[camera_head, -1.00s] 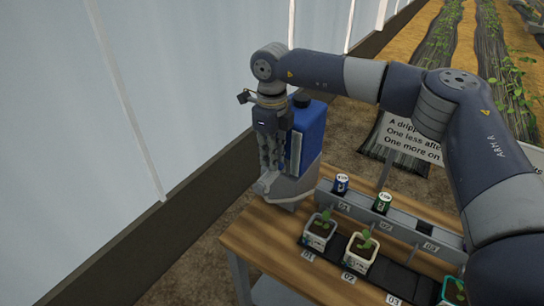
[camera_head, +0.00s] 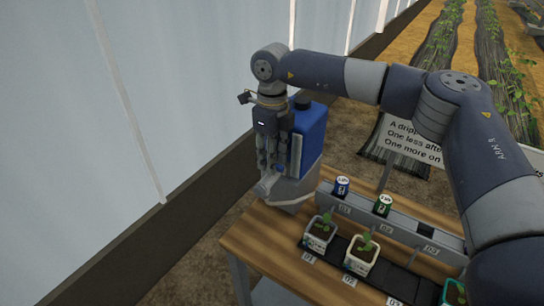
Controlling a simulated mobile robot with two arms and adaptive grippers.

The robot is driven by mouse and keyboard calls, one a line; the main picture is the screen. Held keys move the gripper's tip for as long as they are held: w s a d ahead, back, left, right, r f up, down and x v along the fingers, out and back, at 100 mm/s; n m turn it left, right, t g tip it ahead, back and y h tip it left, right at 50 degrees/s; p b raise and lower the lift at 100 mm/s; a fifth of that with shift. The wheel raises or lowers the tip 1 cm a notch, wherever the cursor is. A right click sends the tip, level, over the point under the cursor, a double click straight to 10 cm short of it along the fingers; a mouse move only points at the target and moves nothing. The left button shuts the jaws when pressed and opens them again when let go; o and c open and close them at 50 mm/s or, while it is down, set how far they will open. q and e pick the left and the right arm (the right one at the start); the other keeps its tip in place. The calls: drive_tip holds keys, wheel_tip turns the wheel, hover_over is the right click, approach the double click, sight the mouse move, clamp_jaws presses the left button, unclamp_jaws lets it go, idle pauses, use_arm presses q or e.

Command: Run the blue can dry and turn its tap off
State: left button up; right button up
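The blue can (camera_head: 310,138) with a dark cap stands upright on a grey stand (camera_head: 292,190) at the table's back left corner. My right gripper (camera_head: 272,168) points down just left of the can, in front of its lower side. A small blue part (camera_head: 280,168), perhaps the tap handle, shows beside the fingertips. The gripper covers most of the tap, so its setting and any flow are hidden. I cannot tell whether the fingers are shut on it. The liquid level in the can is not readable. My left gripper is out of view.
On the wooden table (camera_head: 255,240), a grey rail holds a blue small can (camera_head: 341,186) and a green small can (camera_head: 383,205). Potted seedlings (camera_head: 319,233) (camera_head: 362,254) stand in front on a dark strip. A sign stands behind; a pale wall rises left.

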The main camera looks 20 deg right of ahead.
wheel_tip(320, 180, up, 12)
idle(0.4)
drive_tip(key=shift+f, duration=0.15)
